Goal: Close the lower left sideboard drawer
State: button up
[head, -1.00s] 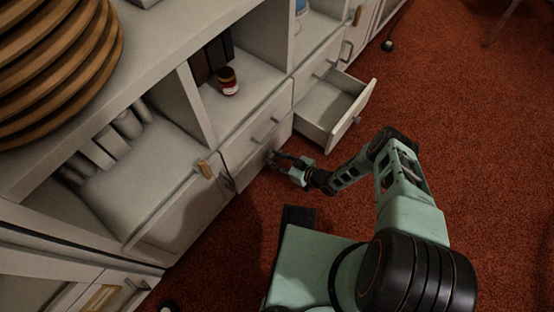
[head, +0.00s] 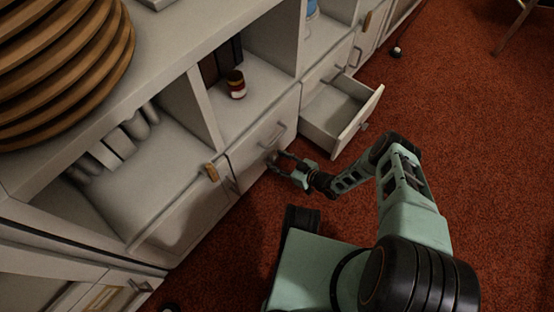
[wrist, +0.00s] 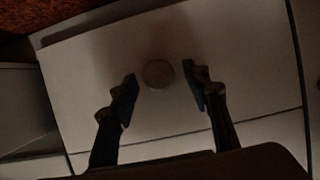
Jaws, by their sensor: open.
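The white lower left sideboard drawer (wrist: 230,75) fills much of the dark wrist view, with its round knob (wrist: 158,73) between the fingertips. In the head view, its front looks close to flush with the sideboard; I cannot tell if a small gap remains. My gripper (head: 275,161) is open and empty, low in front of this front. The wrist view shows its two dark fingers (wrist: 160,88) on either side of the knob, not closed on it. Contact with the front cannot be told.
Another sideboard drawer (head: 357,122) stands pulled out to the right of my gripper. A jar (head: 236,86) sits on a shelf above. Stacked wooden discs (head: 65,70) stand on the sideboard top (head: 165,45). Red carpet (head: 460,150) lies free to the right.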

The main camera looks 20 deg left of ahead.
jog(key=v, duration=1.1)
jog(key=shift+s+d+r, duration=0.15)
jog(key=shift+d, duration=0.1)
